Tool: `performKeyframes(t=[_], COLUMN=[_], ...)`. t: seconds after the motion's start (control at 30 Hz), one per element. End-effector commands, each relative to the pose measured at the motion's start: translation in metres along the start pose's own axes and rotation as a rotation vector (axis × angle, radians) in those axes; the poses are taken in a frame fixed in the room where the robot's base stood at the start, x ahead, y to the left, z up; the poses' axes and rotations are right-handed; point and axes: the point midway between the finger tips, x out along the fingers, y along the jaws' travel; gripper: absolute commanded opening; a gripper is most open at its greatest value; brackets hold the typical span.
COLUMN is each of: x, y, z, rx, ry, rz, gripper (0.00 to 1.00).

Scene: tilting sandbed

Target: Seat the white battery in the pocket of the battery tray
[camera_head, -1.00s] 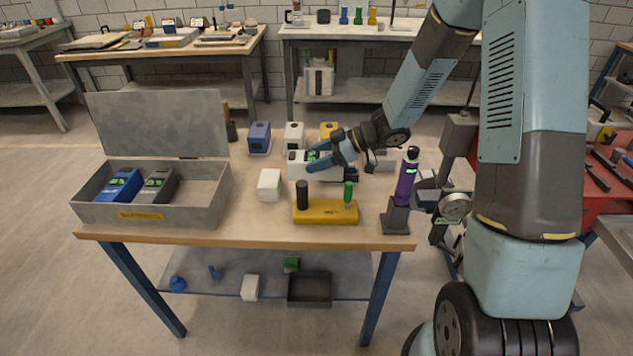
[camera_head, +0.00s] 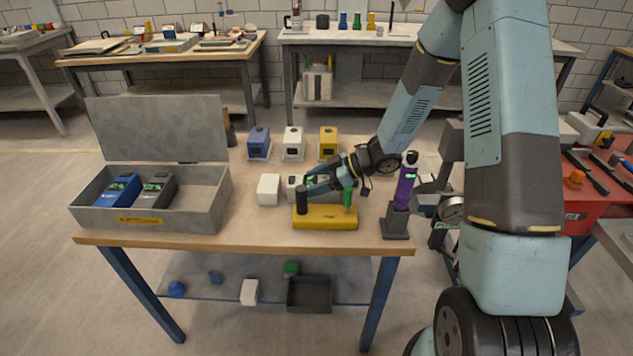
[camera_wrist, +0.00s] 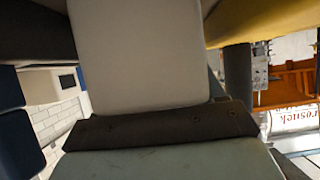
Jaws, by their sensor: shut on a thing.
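The white battery (camera_head: 294,183) has a small green display and lies above the middle of the table in the head view. My gripper (camera_head: 312,187) is shut on it, and its fingers and the yellow block hide part of it. A large pale block, likely the same battery (camera_wrist: 135,55), fills the upper middle of the wrist view. The grey battery tray (camera_head: 200,207) stands at the table's left with its lid up. A blue battery (camera_head: 118,190) and a dark grey battery (camera_head: 154,190) stand in its left part; its right part is empty.
A yellow block (camera_head: 325,222) with a black peg and a green peg stands just in front of my gripper. A white block (camera_head: 268,189) stands left of it. Blue, white and yellow chargers line the back. A purple bottle (camera_head: 404,187) is on the right.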

Motion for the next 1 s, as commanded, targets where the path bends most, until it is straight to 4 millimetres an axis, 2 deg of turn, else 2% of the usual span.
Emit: performKeyframes(t=[0.17, 0.2, 0.3, 0.57, 0.67, 0.77, 1.0], x=[0.000, 0.000, 0.000, -0.001, -0.007, -0.019, -0.066], y=[0.000, 0.000, 0.000, 0.000, 0.001, 0.001, 0.002], z=[0.000, 0.001, 0.001, 0.000, 0.000, 0.001, 0.000], rx=[-0.001, 0.001, 0.000, 0.000, 0.000, 0.001, 0.000], ry=[0.002, 0.000, 0.000, 0.000, -0.001, -0.001, -0.001], rz=[0.000, 0.000, 0.000, 0.001, 0.003, 0.005, 0.007], gripper=[0.00, 0.70, 0.79, 0.79, 0.79, 0.79, 0.79])
